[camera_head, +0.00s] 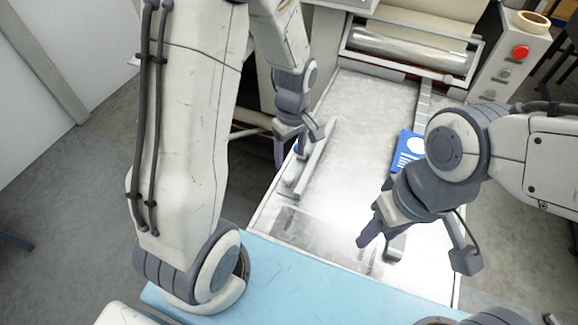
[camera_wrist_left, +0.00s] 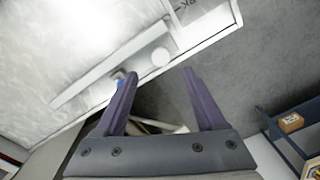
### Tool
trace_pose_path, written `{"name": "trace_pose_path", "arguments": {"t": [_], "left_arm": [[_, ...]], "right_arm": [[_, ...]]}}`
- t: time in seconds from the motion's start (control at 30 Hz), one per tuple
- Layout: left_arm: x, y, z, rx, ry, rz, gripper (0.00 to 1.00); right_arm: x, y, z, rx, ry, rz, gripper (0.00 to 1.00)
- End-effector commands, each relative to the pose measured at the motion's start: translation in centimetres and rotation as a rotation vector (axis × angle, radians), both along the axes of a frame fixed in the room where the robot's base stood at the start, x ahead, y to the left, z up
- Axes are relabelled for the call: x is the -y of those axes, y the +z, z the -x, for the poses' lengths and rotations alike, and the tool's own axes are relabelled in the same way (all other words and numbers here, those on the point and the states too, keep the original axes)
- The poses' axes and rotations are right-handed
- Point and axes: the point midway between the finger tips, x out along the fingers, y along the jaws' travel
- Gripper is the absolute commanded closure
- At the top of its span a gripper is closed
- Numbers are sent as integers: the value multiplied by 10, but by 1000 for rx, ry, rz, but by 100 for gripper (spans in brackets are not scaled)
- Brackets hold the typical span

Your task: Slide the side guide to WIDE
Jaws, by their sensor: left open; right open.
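The side guide (camera_head: 312,160) is a long pale bar along the left edge of the silver feed table (camera_head: 345,110). In the left wrist view the guide (camera_wrist_left: 105,68) runs diagonally, with a round pale knob (camera_wrist_left: 160,57) beside it and a small blue patch (camera_wrist_left: 120,76) partly behind a finger. My left gripper (camera_head: 291,150) is open beside the guide at the table's left edge; its fingers (camera_wrist_left: 156,80) appear empty and I cannot tell whether they touch anything. My right gripper (camera_head: 372,232) is open over the table's right front part. No WIDE mark is readable.
A roller unit (camera_head: 408,48) stands at the table's far end, beside a panel with a red button (camera_head: 521,52). A blue card (camera_head: 407,150) lies near the right edge, partly hidden by my right arm. A light blue surface (camera_head: 300,285) is in front. Shelving (camera_wrist_left: 290,135) shows in the wrist view.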

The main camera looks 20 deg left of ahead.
Motion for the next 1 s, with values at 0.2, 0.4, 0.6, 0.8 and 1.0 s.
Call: {"name": "trace_pose_path", "arguments": {"t": [0.2,0.4,0.6,0.8,1.0], "left_arm": [[-2,-40,4,-8,-1,-1,28],[-2,-67,4,-5,-1,-1,28],[-2,-79,4,-1,-2,0,28],[-3,-80,4,0,-2,0,28],[-2,-80,4,0,-2,0,74]], "right_arm": [[0,11,0,0,2,0,50],[0,17,0,0,3,0,50],[0,19,0,0,3,0,50],[0,18,0,0,3,0,50],[0,18,0,0,3,0,50]]}}
